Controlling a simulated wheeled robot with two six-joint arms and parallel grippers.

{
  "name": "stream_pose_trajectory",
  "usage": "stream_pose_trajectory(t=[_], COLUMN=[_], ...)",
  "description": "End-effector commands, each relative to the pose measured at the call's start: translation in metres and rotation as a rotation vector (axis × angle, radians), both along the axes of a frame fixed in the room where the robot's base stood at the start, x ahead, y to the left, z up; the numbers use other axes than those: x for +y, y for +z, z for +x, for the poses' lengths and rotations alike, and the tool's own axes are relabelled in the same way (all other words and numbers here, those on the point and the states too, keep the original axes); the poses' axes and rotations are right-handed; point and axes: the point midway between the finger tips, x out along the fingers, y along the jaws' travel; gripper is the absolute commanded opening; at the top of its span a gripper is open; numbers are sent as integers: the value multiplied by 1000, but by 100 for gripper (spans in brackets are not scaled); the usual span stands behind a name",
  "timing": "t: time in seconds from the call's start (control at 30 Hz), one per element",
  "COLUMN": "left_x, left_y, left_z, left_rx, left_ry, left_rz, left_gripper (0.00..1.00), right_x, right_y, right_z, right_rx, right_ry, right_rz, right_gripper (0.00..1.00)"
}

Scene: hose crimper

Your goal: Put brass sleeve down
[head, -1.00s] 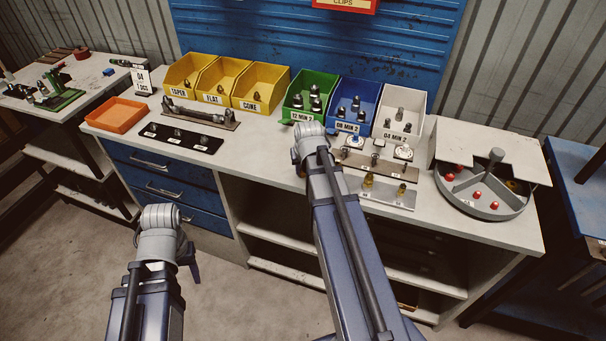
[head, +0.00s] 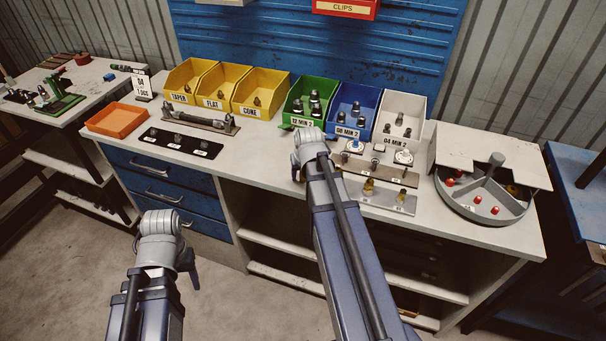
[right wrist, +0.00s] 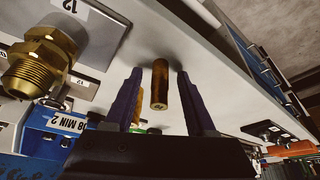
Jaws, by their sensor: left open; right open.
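The brass sleeve (right wrist: 159,86) shows in the right wrist view as a narrow brass cylinder with an open end towards the camera. It lies between the two fingers of my right gripper (right wrist: 158,75), which is open with a gap on both sides of the sleeve. Its far end seems to meet the pale bench top, but contact is hard to tell. In the head view my right wrist hides the right fingers and the sleeve. My left gripper (head: 188,264) is open and empty in front of the bench, partly hidden by its own wrist.
Brass fittings (head: 369,187) stand on a metal plate right of my right wrist; a large threaded one (right wrist: 40,62) shows close by. Behind are green (head: 293,121), blue and white bins. A round divided tray (head: 470,213) is right, an orange tray (head: 116,121) left.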

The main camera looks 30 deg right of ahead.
Motion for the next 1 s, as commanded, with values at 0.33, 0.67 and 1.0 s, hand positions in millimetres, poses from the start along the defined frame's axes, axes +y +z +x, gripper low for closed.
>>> stream_pose_trajectory(t=[0.33,0.67,1.0], left_x=[0,0,0], left_y=[28,78,114], left_z=[0,0,0], left_rx=[0,0,0], left_ry=[0,0,-2], left_rz=[0,0,0], left_gripper=[55,55,55], right_x=[3,10,15], right_y=[28,78,114], right_z=[-9,-28,-43], right_rx=[0,0,0], right_ry=[0,0,0], right_rz=[0,0,0], right_gripper=[56,56,56])
